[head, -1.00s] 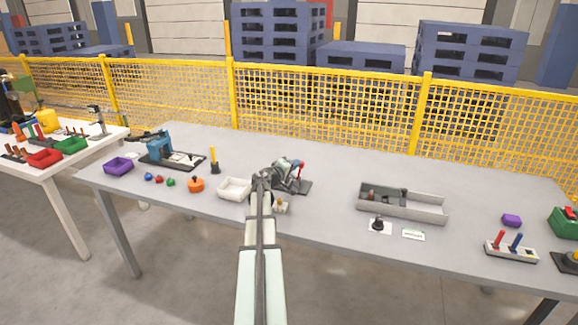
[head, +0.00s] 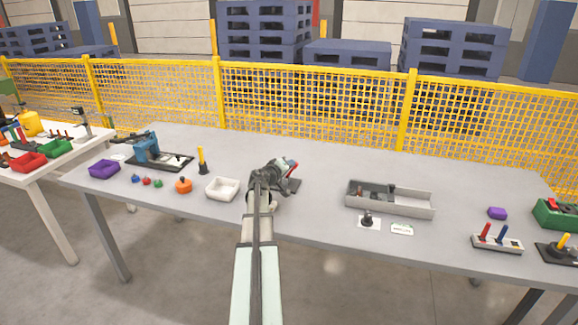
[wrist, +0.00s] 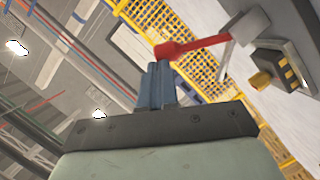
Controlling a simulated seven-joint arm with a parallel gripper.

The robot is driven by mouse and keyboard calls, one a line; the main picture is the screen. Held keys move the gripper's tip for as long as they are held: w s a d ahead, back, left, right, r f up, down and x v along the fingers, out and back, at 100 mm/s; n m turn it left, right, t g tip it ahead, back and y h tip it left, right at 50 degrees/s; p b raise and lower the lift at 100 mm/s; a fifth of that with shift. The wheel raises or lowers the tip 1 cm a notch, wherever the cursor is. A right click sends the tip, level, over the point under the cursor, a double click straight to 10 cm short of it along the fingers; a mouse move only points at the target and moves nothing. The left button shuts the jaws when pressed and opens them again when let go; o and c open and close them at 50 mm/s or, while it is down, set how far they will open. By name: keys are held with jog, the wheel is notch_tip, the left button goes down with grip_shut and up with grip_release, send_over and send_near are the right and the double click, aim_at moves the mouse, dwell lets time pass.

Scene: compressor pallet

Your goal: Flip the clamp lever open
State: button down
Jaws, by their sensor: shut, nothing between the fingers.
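The clamp lever is red and shows in the wrist view (wrist: 196,45) as a bar with a rounded end, running right to a grey metal block. In the head view only a small red part (head: 292,164) shows past my arm. My gripper (wrist: 158,68) is shut and empty. Its blue fingertips lie just below the lever's rounded end in the wrist view; I cannot tell whether they touch it. My gripper covers most of the clamp in the head view; the edge of its dark base plate (head: 293,186) shows.
A yellow knob (wrist: 260,80) on a black-and-yellow striped part is right of the lever in the wrist view. In the head view a white bin (head: 222,188) stands left of my arm and a grey tray (head: 400,205) right. The tabletop behind the clamp is clear.

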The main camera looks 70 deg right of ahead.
jog(key=w+d+r+v, duration=0.1)
jog(key=w+v, duration=0.1)
jog(key=v, duration=1)
jog(key=shift+w+a+r, duration=0.25)
jog(key=shift+a, duration=0.2)
